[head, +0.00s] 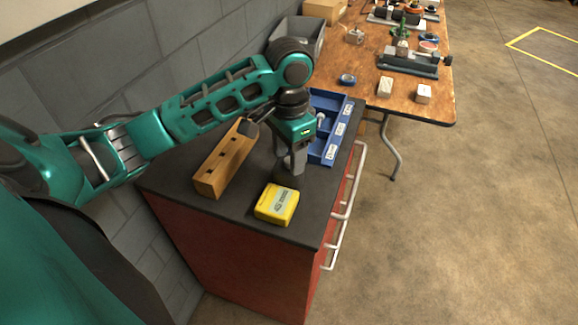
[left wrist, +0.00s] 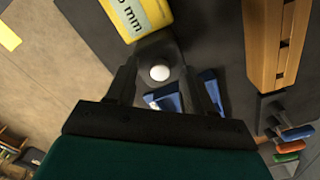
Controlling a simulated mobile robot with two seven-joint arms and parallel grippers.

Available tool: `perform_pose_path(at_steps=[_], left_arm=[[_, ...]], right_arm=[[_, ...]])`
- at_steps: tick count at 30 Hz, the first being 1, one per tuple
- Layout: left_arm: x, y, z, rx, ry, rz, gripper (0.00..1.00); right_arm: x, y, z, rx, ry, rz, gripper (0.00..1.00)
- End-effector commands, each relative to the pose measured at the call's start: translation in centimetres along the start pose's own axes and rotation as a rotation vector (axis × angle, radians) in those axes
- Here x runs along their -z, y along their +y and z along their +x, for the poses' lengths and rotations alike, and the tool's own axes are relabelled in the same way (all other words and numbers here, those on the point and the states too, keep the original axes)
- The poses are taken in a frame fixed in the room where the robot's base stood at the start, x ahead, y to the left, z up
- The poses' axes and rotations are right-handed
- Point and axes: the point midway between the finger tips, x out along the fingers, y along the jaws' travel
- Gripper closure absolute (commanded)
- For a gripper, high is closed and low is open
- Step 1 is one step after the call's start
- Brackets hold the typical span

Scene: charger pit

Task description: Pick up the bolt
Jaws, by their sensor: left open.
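My left gripper (head: 291,170) points down over the dark cabinet top (head: 237,212), between a wooden block with holes and a blue tray. Its jaws are open. In the left wrist view a round pale thing (left wrist: 160,73), which looks like a bolt head seen from above, shows between the fingers; I cannot tell whether they touch it. In the head view the gripper hides this spot. A small silvery piece, perhaps a bolt (head: 320,118), shows at the blue tray (head: 333,148). My right gripper is not in view.
A yellow case (head: 277,204) lies just in front of the gripper. The wooden block (head: 222,165) stands to its left. Coloured handles (left wrist: 290,147) show in the left wrist view. A wooden workbench (head: 400,100) with several items stands behind. The cabinet's front corner is bare.

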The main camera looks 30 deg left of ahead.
Motion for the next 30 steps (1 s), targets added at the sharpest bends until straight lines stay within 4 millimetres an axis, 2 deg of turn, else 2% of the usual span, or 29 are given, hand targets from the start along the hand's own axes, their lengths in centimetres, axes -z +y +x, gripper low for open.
perform_pose_path(at_steps=[6,22,30], left_arm=[[0.01,0.02,0.09,0.0,0.0,0.0,0.48],[0.02,0.02,0.05,0.0,0.0,0.0,0.99],[0.02,0.01,0.03,0.0,0.0,0.0,1.0]], right_arm=[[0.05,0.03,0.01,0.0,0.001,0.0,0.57],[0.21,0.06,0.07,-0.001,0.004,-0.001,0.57],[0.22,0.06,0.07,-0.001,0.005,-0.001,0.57]])
